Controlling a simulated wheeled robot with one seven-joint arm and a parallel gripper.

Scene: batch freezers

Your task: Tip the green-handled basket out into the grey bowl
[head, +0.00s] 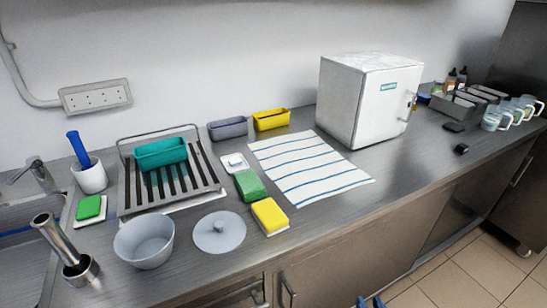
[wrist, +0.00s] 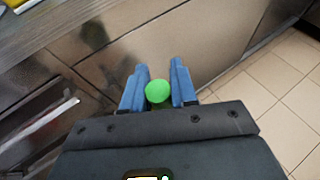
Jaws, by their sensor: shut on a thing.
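The grey bowl (head: 145,246) stands upright on the steel counter near its front edge, at lower left in the head view. My gripper (wrist: 158,88) has blue fingers, which are shut on a round green end in the wrist view. This looks like the green handle (wrist: 158,92) of the basket. The basket's body is hidden in both views. In the head view only the blue fingertips (head: 369,303) show at the bottom edge, in front of the counter and well to the right of the bowl.
A grey lid (head: 219,232) with a knob lies right of the bowl. A yellow sponge (head: 269,215), a green cloth (head: 250,185) and a drying rack (head: 125,195) are near. A steel cup with a tool (head: 80,272) stands left of the bowl. A striped towel (head: 310,170) lies mid-counter.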

